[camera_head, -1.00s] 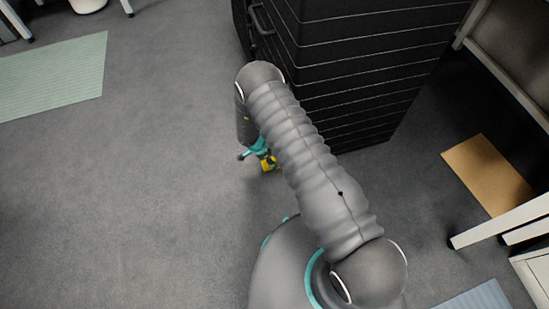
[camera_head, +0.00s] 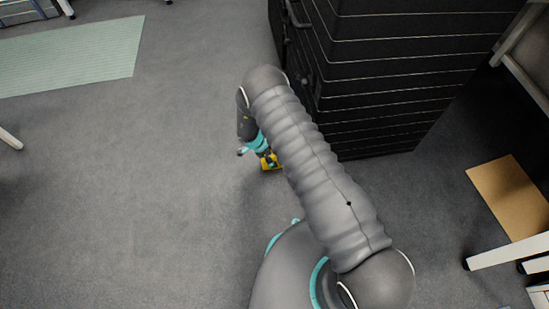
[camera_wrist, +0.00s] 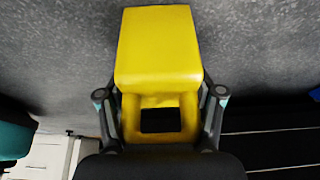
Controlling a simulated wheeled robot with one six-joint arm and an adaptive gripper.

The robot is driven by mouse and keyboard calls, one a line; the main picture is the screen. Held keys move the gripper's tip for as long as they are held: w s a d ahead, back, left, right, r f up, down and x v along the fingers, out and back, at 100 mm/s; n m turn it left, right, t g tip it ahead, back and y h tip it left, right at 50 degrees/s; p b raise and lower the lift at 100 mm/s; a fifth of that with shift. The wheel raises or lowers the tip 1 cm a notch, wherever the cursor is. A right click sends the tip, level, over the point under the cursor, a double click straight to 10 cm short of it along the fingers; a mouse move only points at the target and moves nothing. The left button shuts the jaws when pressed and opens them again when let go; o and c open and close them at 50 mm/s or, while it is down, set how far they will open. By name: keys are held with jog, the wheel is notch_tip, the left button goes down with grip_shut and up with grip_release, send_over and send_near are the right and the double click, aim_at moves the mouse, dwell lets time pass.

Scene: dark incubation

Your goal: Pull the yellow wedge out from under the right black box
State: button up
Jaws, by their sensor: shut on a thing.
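The yellow wedge (camera_wrist: 160,48) fills the middle of the wrist view, a solid block with an open handle loop at its near end. My gripper (camera_wrist: 160,112) is shut on that handle, one finger on each side. In the head view a bit of the wedge (camera_head: 270,162) shows below my gripper (camera_head: 263,155), close to the floor; my arm hides the rest. The black box (camera_head: 400,75), tall with ribbed sides, stands right of and behind my gripper. A gap of bare floor shows between the wedge and the box.
A pale green mat (camera_head: 75,55) lies on the floor at the far left. A tan mat (camera_head: 510,192) lies at the right, beside white furniture legs (camera_head: 505,252). The grey carpet (camera_head: 130,210) on the left is clear.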

jog(key=shift+f, duration=0.15)
jog(key=o, duration=1.5)
jog(key=shift+a+r, duration=0.2)
jog(key=shift+r, duration=0.35)
jog(key=v, duration=1.1)
jog(key=shift+f, duration=0.1)
